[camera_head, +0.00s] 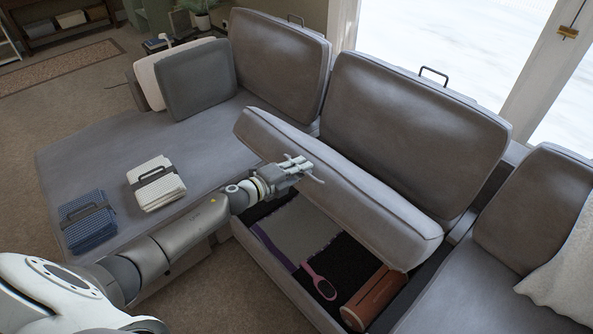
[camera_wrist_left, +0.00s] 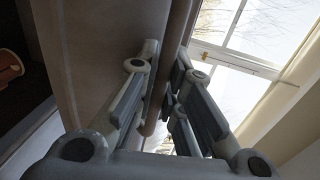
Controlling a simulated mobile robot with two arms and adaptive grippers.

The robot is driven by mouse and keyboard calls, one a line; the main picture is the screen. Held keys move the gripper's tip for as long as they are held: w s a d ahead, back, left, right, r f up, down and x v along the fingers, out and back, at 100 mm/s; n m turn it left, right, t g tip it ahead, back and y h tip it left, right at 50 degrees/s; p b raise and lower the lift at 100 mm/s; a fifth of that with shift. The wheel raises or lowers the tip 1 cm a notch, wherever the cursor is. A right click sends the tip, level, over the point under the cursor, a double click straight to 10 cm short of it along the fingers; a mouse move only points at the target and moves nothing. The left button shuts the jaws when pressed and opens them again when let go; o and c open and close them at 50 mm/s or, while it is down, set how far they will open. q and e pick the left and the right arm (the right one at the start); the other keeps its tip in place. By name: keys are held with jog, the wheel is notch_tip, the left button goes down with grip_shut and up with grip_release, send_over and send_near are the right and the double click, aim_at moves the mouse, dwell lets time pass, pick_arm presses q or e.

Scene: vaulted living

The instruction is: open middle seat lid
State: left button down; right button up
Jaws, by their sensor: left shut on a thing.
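The middle seat lid (camera_head: 340,185) is a grey cushion tilted up, its front edge raised over an open storage compartment (camera_head: 290,285). My left gripper (camera_head: 312,172) is at the lid's raised front edge and shut on it. In the left wrist view, the lid (camera_wrist_left: 95,60) fills the left and centre, and its edge lies between the fingers of my left gripper (camera_wrist_left: 165,100). My right gripper is not in view.
Backrest cushions (camera_head: 410,125) stand behind the lid. The left seat holds a folded blue cloth (camera_head: 87,220) and a folded white cloth (camera_head: 156,184). A light throw (camera_head: 568,265) hangs at the right. Carpet lies clear in front.

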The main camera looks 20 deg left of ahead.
pick_arm(q)
jog(key=shift+w+d+r+p, duration=0.3)
jog(key=shift+w+r+p, duration=0.2)
jog(key=shift+w+r, duration=0.35)
jog(key=shift+s+r, duration=0.1)
jog(key=shift+s, duration=0.05)
jog(key=c, duration=1.8)
grip_release()
jog(key=shift+s, duration=0.1)
jog(key=shift+s+a, duration=0.25)
jog(key=shift+s, duration=0.15)
jog(key=v, duration=1.1)
jog(key=shift+r, duration=0.1)
